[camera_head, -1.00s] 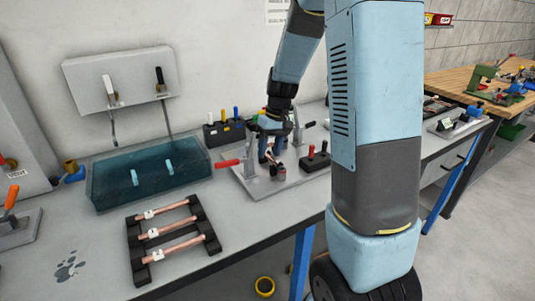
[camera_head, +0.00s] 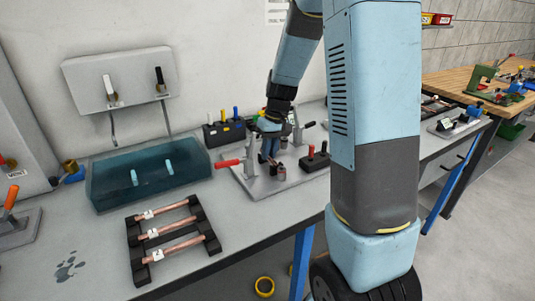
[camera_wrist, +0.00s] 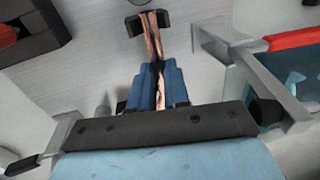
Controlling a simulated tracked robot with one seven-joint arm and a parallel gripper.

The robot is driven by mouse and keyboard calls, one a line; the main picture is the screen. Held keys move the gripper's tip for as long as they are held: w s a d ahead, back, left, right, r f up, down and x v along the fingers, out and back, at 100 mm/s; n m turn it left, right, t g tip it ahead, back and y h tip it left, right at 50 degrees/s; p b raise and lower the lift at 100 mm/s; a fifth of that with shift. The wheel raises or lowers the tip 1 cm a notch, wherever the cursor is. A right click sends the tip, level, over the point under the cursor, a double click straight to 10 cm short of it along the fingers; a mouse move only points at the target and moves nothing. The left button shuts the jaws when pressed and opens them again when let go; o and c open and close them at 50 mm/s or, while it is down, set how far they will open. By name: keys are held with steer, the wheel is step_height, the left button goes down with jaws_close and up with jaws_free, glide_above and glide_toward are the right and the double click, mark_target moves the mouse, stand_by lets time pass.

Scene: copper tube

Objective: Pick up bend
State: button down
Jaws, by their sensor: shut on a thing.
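My gripper (camera_head: 268,158) points down over a grey fixture plate (camera_head: 252,188) on the bench. In the wrist view, my gripper's blue fingers (camera_wrist: 160,85) are shut on the copper bend (camera_wrist: 152,38). The bend shows as a thin copper strip running from between the fingers towards dark blocks (camera_wrist: 134,26) at the top. I cannot tell whether it still touches its support. In the head view the bend is too small and hidden to make out at the fingers.
Clamps with a red handle (camera_head: 229,163) stand close around my gripper on the plate. A black rack (camera_head: 138,262) with several copper tubes lies at the front left. A teal translucent box (camera_head: 150,180) stands behind it. A dark block with coloured handles (camera_head: 224,133) is behind the plate.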

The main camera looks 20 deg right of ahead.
steer(key=shift+r, duration=0.15)
steer(key=shift+r, duration=0.25)
step_height(320, 180, up, 3)
steer(key=shift+f, duration=0.2)
steer(key=s+d+r, duration=0.4)
steer(key=s+r, duration=0.5)
steer(key=s, duration=0.4)
steer(key=shift+s+d+r, duration=0.2)
steer(key=shift+r, duration=0.15)
